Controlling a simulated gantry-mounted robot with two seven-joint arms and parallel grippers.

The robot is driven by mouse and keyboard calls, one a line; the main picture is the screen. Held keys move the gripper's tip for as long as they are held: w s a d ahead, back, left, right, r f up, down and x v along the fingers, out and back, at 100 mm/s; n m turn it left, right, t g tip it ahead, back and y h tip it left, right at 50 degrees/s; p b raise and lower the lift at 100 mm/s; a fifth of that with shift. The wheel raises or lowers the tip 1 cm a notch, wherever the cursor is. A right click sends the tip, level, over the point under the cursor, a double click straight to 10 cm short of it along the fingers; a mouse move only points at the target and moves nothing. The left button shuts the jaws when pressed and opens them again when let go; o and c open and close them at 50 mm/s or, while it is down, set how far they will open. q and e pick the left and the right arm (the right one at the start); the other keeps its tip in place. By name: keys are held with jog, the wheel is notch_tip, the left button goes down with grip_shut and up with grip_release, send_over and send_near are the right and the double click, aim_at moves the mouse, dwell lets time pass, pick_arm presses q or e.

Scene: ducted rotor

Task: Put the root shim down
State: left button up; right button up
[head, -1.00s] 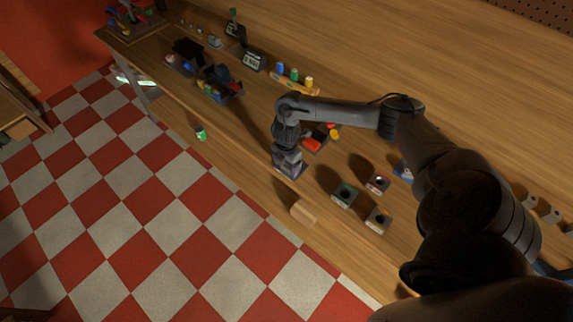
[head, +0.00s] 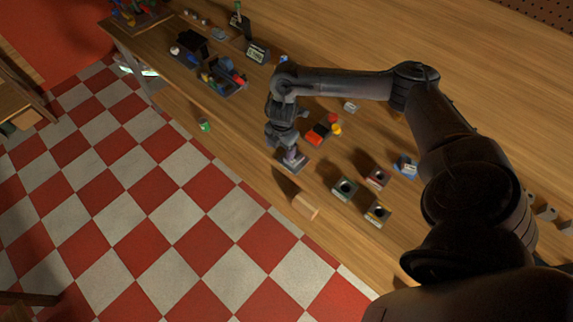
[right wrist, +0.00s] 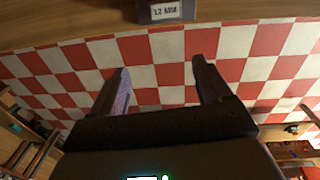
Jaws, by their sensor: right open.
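My right gripper (head: 291,158) is at the front edge of the wooden bench, just over a small grey block (head: 294,164). In the right wrist view the two fingers (right wrist: 160,72) stand apart with nothing between them. A grey block labelled "12 MM" (right wrist: 165,12) shows ahead of the fingertips at the top of that view. I cannot make out the root shim in either view; it may be hidden or too small to tell. My left gripper is not in view.
A dark tray (head: 225,80) stands farther left. The checkered floor drops away in front.

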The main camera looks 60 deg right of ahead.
jog(key=a+f+m+t+y, duration=0.1)
jog(key=a+t+y, duration=0.15)
jog(key=a, duration=1.25)
jog(key=a+f+t+y, duration=0.1)
jog(key=a+t, duration=0.2)
jog(key=a, duration=1.2)
jog(key=s+d+r+m+g+h, duration=0.1)
jog(key=s+d+m, duration=0.2)
jog(key=s+m, duration=0.3)
jog(key=s+d+r+m+g+h, duration=0.1)
jog(key=s+d+r+m+h, duration=0.1)
jog(key=s+d+m, duration=0.2)
jog(key=s+m, duration=0.3)
jog(key=s, duration=0.1)
jog(key=shift+s+d+g, duration=0.2)
jog(key=shift+s+g, duration=0.15)
jog(key=shift+s, duration=0.05)
jog(key=shift+r+h, duration=0.1)
jog(key=shift+h, duration=0.15)
